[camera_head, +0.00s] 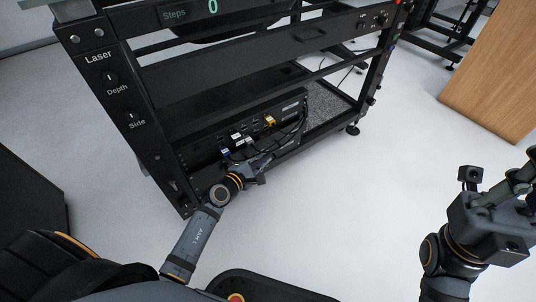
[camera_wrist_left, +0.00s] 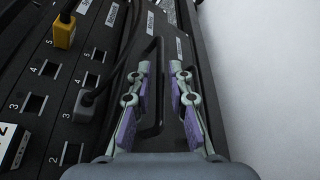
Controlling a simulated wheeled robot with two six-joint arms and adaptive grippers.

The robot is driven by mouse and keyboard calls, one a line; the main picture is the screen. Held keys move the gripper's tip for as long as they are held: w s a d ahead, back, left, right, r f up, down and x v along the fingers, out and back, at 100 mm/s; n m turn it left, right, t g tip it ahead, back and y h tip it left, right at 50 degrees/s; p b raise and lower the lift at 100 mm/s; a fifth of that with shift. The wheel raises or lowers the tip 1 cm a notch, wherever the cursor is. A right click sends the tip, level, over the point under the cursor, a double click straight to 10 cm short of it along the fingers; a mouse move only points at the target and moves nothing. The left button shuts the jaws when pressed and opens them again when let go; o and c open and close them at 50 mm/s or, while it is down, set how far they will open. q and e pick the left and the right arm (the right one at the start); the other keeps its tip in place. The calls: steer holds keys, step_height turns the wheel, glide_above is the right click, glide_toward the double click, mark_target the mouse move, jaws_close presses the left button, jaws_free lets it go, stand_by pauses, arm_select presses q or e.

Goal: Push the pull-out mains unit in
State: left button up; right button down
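The mains unit (camera_head: 288,108) is a black panel with sockets and plugged cables, low in the black turntable frame. My left gripper (camera_head: 262,165) is low at the front of the unit. Contact cannot be told. My right gripper (camera_head: 520,180) is at the far right, away from the unit, its fingers partly cut off.
A yellow plug (camera_wrist_left: 64,32) and a black cable (camera_wrist_left: 102,85) lie close left of my left fingers. The turntable frame (camera_head: 130,115) has a leg left of my left arm. A wooden panel (camera_head: 495,75) stands at right. The white floor before the frame is clear.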

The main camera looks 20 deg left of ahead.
mark_target(269, 153)
arm_select(q)
steer(key=shift+b+x, duration=0.4)
steer(key=shift+x, duration=1.5)
steer(key=shift+c, duration=0.4)
jaws_close()
